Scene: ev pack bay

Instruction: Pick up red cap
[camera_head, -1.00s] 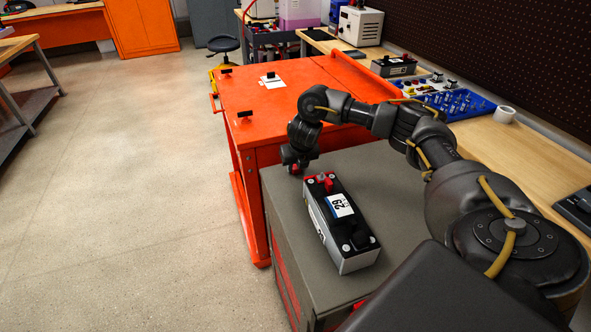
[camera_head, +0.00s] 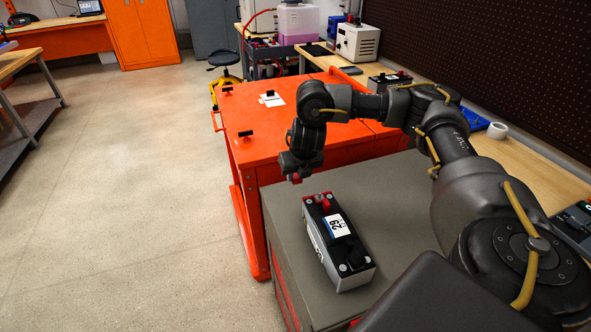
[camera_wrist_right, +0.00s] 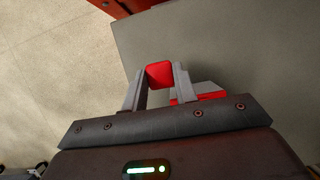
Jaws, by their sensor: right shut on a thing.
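The red cap (camera_head: 296,179) is between the fingertips of my right gripper (camera_head: 297,173), which is shut on it. In the right wrist view the red cap (camera_wrist_right: 159,74) shows as a red block gripped between the two grey fingers of the right gripper (camera_wrist_right: 160,80). It is held above the far left part of the grey cabinet top, beyond the battery module. The battery module (camera_head: 347,254), with a white label reading 29, lies on that top. My left gripper is not in view.
The battery module has red parts (camera_head: 322,200) at its far end, near my gripper. The grey cabinet top (camera_head: 388,196) is clear around the module. An orange cart (camera_head: 242,97) stands beyond it, with a white card (camera_head: 272,99) on top. Open floor lies left.

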